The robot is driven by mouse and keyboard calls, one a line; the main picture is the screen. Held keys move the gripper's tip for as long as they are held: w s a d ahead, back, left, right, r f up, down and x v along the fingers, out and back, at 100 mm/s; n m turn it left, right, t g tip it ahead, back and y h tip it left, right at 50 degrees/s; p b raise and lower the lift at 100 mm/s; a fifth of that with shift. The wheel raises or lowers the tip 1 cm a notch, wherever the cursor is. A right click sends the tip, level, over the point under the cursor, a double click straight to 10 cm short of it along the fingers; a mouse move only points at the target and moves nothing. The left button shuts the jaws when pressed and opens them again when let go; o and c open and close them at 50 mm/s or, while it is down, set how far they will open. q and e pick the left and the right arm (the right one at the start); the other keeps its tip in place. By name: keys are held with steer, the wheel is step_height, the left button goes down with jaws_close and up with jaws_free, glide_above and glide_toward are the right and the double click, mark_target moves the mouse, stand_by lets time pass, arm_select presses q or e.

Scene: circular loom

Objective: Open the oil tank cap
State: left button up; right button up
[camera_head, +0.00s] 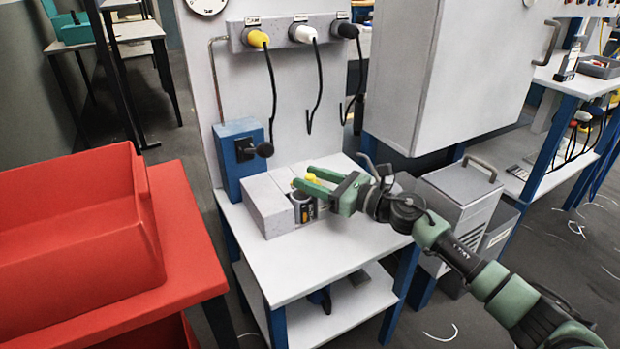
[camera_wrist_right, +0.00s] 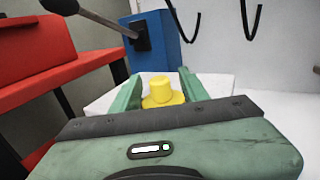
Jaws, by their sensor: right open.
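The yellow oil tank cap (camera_head: 312,179) sits on top of a small tank with a dark label (camera_head: 306,208), set in a light grey block (camera_head: 268,205) on the white table. My right gripper (camera_head: 309,178) is open, its green fingers reaching in from the right at the cap. In the right wrist view the cap (camera_wrist_right: 161,90) shows upright between the two fingers (camera_wrist_right: 163,90), one on each side. I cannot tell if either finger touches it. Part of the tank is hidden behind the gripper. My left gripper is not in view.
A blue box with a black lever (camera_head: 240,150) stands behind the block. Cables with yellow, white and black plugs (camera_head: 303,33) hang on the panel above. A red bin (camera_head: 75,225) stands at left. The front of the white table (camera_head: 310,265) is clear.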

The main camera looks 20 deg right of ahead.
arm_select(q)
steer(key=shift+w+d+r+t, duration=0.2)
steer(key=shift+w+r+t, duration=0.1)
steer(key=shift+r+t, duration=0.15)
arm_select(e)
steer(key=v, duration=0.7)
steer(key=shift+s+d, duration=0.15)
